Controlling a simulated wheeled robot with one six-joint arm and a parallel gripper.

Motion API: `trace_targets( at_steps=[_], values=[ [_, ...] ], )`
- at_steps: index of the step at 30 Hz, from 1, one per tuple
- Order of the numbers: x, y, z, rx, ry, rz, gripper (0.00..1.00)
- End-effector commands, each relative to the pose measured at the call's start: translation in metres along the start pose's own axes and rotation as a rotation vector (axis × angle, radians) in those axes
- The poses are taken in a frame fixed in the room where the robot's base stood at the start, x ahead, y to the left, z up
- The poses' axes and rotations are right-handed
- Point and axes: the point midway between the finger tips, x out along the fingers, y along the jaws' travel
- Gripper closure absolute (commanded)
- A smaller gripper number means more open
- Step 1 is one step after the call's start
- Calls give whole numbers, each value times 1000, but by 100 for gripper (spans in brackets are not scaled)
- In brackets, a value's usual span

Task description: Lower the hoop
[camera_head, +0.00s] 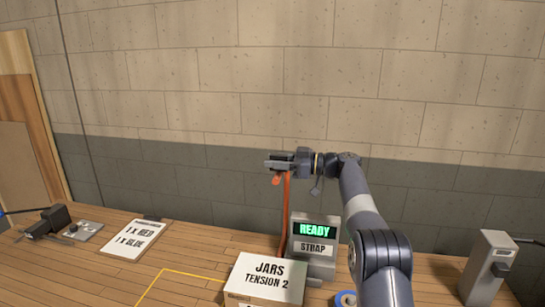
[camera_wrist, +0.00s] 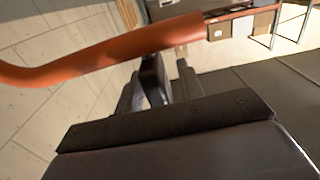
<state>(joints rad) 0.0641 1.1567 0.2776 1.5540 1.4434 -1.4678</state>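The hoop (camera_head: 285,215) is an orange-red bar that rises beside the grey strapping machine (camera_head: 327,247) in the head view. Its upper end is just under my gripper (camera_head: 278,162), which is level and points left, high above the bench. In the wrist view the hoop (camera_wrist: 110,58) crosses the upper part of the picture, right by my dark fingers. Bar and fingers overlap there, so I cannot tell whether they grip it or only touch it. The machine's green display reads READY, with a STRAP label below.
A carton (camera_head: 265,279) marked JARS TENSION 2 sits in front of the machine. A blue tape roll (camera_head: 346,299) is beside it. A clipboard (camera_head: 134,240) and a black device (camera_head: 48,222) lie at left. A grey dispenser (camera_head: 488,268) stands at right. Yellow tape marks bench space.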

Motion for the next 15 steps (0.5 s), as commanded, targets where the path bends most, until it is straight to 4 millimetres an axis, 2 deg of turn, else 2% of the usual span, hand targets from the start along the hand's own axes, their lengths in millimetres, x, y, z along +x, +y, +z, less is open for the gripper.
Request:
trace_targets(
  at_steps=[4,12,15],
  values=[
    [10,0,0,0,-1,-1,64],
    [12,0,1,0,-1,0,64],
    [12,0,0,0,-1,0,70]
  ],
)
